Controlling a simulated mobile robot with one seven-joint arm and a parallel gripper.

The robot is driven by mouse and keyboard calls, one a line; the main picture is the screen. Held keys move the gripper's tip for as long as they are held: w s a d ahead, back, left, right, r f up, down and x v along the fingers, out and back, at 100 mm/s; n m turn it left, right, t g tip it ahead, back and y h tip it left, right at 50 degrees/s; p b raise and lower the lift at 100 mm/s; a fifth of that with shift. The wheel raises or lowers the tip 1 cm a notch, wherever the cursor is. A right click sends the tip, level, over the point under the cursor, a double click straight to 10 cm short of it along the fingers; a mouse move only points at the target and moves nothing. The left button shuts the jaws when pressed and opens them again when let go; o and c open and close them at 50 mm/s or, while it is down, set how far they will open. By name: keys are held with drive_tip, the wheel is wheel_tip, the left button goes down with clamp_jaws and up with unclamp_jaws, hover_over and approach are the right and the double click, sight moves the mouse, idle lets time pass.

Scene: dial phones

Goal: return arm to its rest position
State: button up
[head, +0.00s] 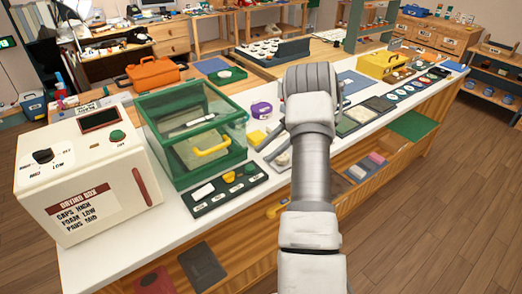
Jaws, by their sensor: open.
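My arm reaches up from the bottom of the head view, right of centre, and extends over the white-topped counter (232,208). My gripper (312,88) is at its far end, above the counter's middle. A cream drying box (85,170) with a dial, a small screen and a green button stands at the counter's left end. A green-framed clear case (195,130) with a yellow handle stands beside it, left of my arm.
A dark tray (225,194) with coloured pieces lies in front of the case. A purple item (261,109) lies left of my wrist. A yellow toolbox (382,64) and several small trays stand to the right. An orange toolbox (153,74) sits behind. Wooden floor (450,190) at the right is clear.

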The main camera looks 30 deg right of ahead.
idle(0.5)
drive_tip(key=w+a+r+m+t+h, duration=0.1)
drive_tip(key=w+a+r+t+h, duration=0.2)
drive_tip(key=w+r+t, duration=0.45)
drive_tip(key=w+a+r+m+t+h, duration=0.1)
drive_tip(key=w+a+r+t+h, duration=0.2)
drive_tip(key=w+r, duration=0.7)
wheel_tip(320, 180, up, 15)
drive_tip(key=s+a+m+t+h+p, duration=0.1)
drive_tip(key=m+t+h+p, duration=0.1)
drive_tip(key=m+t+h, duration=0.55)
drive_tip(key=s+a+f+m+g, duration=0.3)
drive_tip(key=s+a+f+g, duration=0.1)
drive_tip(key=s, duration=0.7)
drive_tip(key=s+a+f+m+g, duration=0.3)
drive_tip(key=s+a+f, duration=0.2)
drive_tip(key=s, duration=0.7)
drive_tip(key=s+a+f+m+g+p, duration=0.1)
drive_tip(key=s+a+f+m+g, duration=0.2)
drive_tip(key=s+a, duration=0.4)
drive_tip(key=s+f+g, duration=0.1)
drive_tip(key=s+f, duration=0.1)
drive_tip(key=s, duration=0.2)
drive_tip(key=shift+s+a+f+g, duration=0.15)
drive_tip(key=shift+s+a+g, duration=0.15)
